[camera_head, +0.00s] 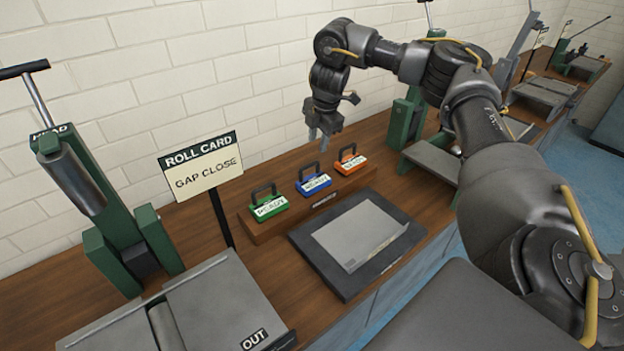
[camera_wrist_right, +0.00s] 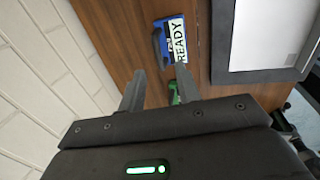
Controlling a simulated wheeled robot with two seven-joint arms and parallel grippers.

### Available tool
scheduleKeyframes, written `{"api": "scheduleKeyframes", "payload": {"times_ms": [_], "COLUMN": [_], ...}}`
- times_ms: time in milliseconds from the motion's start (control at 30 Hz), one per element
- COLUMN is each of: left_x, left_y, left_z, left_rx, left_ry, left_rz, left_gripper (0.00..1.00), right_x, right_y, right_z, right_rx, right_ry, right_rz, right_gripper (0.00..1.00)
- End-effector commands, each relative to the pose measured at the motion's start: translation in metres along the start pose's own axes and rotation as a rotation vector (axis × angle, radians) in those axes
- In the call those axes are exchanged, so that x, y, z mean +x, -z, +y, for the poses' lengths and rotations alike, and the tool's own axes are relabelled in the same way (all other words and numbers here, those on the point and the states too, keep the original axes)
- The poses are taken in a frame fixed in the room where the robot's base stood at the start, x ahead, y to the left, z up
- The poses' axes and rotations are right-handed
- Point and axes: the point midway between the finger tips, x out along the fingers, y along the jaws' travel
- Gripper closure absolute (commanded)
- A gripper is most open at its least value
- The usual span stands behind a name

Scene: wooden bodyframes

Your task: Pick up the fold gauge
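Three small handled blocks stand in a row on a wooden rack (camera_head: 310,210): a green one (camera_head: 268,207), a blue one (camera_head: 313,183) and an orange one (camera_head: 351,163). Each has a white label; I cannot tell from the frames which is the fold gauge. My right gripper (camera_head: 321,132) is above the row, near the blue and orange blocks, empty. In the right wrist view the right gripper's fingers (camera_wrist_right: 160,80) are apart. The blue block (camera_wrist_right: 160,42) lies beyond them, its label reading READY. Part of the green block (camera_wrist_right: 173,93) shows by one finger. My left gripper is out of view.
A dark framed tray with a grey sheet (camera_head: 360,235) lies before the rack. A ROLL CARD sign reading GAP CLOSE (camera_head: 201,170) stands to the left. Green-framed machines stand at left (camera_head: 120,245) and behind my right arm (camera_head: 405,125). A brick wall runs behind.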

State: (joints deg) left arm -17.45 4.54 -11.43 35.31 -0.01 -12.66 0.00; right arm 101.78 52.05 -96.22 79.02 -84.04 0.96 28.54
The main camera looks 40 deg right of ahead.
Motion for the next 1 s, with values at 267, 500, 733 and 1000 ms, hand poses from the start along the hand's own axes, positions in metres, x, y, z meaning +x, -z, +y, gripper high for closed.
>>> {"api": "scheduleKeyframes", "payload": {"times_ms": [267,500,733,1000], "left_x": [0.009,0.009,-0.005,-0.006], "left_y": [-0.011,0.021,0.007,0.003], "left_z": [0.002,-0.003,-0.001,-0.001], "left_rx": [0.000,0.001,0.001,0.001], "left_ry": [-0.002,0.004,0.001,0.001], "left_rz": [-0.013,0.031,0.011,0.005], "left_gripper": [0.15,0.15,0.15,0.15], "right_x": [0.049,0.053,0.082,0.104], "right_y": [0.004,0.003,0.004,0.003], "right_z": [0.004,0.004,-0.002,-0.002], "right_rx": [-0.003,-0.005,-0.007,-0.004], "right_ry": [0.012,0.010,0.013,0.009], "right_rz": [0.000,0.000,-0.001,0.000], "right_gripper": [0.67,0.67,0.67,0.67]}}
